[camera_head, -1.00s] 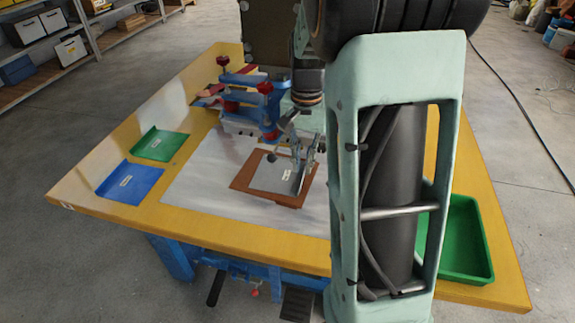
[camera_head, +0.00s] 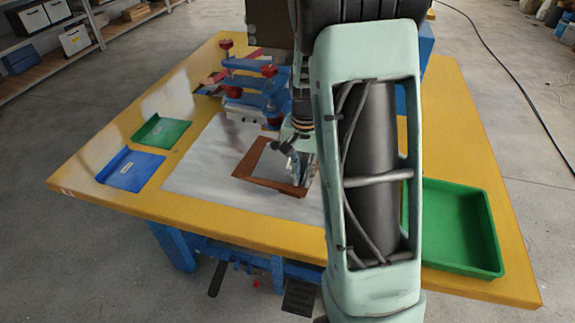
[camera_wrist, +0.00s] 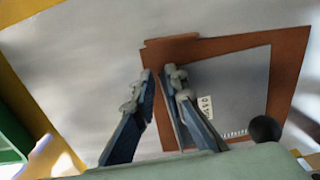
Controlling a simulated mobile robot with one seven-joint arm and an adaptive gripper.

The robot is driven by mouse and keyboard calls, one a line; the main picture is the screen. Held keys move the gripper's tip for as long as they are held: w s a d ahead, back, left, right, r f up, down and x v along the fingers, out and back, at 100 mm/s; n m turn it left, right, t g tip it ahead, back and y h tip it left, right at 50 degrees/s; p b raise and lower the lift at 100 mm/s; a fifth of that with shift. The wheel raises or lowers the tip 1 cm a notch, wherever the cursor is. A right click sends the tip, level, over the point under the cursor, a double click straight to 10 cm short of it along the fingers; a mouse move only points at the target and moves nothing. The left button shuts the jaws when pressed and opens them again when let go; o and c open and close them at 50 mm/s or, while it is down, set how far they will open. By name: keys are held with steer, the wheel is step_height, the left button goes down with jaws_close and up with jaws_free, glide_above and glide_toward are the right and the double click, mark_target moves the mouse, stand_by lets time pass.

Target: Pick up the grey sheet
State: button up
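The grey sheet (camera_head: 272,162) lies on a brown frame-like board (camera_head: 243,171) on the bench's pale mat. In the wrist view the sheet (camera_wrist: 228,90) looks flat, with a white label, and brown (camera_wrist: 288,62) borders it. My gripper (camera_head: 303,178) is low at the right side of the board in the head view, partly behind my arm. In the wrist view my gripper (camera_wrist: 160,78) has a narrow gap between its fingertips, with brown board showing there. One finger is beside the sheet's near-left edge. Nothing is clearly held. Contact with the sheet cannot be told.
A blue clamp fixture with red knobs (camera_head: 252,85) stands behind the board. A green tray (camera_head: 162,132) and a blue tray (camera_head: 131,170) lie at left. A deep green bin (camera_head: 455,225) is at right. The pale mat (camera_head: 200,170) left of the board is clear.

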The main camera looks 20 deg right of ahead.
steer(key=shift+f, duration=0.15)
steer(key=shift+c, duration=0.3)
jaws_close()
